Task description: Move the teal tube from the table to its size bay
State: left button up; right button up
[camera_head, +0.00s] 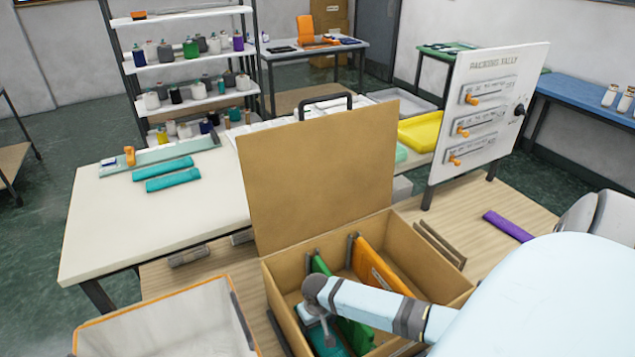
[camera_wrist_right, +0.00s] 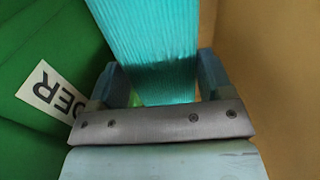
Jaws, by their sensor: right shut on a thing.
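My right gripper (camera_head: 320,318) reaches down into the open cardboard box (camera_head: 435,262). It is shut on a teal tube (camera_wrist_right: 152,45), whose ribbed surface fills the space between the fingers in the wrist view. In the head view this tube (camera_head: 330,343) shows partly below the gripper, in the leftmost bay, beside a green divider (camera_head: 354,335). The wrist view shows a green surface with a partly readable label (camera_wrist_right: 52,92) to its left and a cardboard wall (camera_wrist_right: 285,70) to its right. Two more teal tubes (camera_head: 163,168) lie on the white table (camera_head: 130,225). My left gripper is out of view.
The box's raised lid (camera_head: 318,170) stands between the bays and the white table. An orange divider (camera_head: 378,268) stands farther right in the box. A white-lined bin (camera_head: 170,325) is at the lower left, and a tally board (camera_head: 490,120) stands at the right.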

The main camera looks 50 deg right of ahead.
jog(key=shift+f, duration=3.1)
jog(key=o, duration=0.9)
jog(key=shift+f, duration=0.1)
notch_tip(320, 180, up, 12)
jog(key=shift+r, duration=0.15)
